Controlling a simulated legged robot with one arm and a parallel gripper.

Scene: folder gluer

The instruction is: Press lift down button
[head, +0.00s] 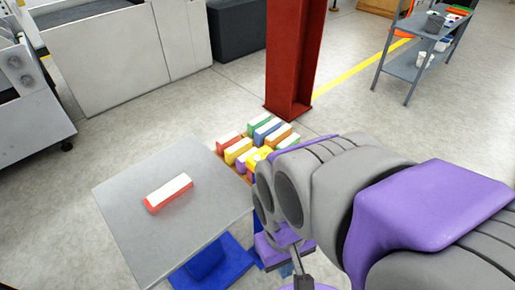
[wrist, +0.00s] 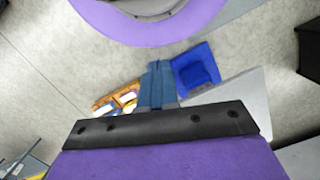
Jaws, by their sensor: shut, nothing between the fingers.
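No lift down button can be made out in either view. A grey-topped table (head: 150,225) with a blue base (head: 205,265) stands at the lower left of the head view. The blue base (wrist: 197,66) and part of the grey top (wrist: 245,92) also show in the wrist view, right of my gripper. My gripper (wrist: 157,68) is shut and empty, its narrow blue-grey fingers pointing up the wrist picture. In the head view my arm hides much of the area right of the table, and no contact with any button is visible.
A red and white box (head: 168,193) lies on the grey top. Several coloured boxes (head: 262,140) sit behind it, near a red column (head: 290,55). A grey shelf (head: 420,60) stands at the back right, and machines at the left. Open floor (head: 375,115) lies between.

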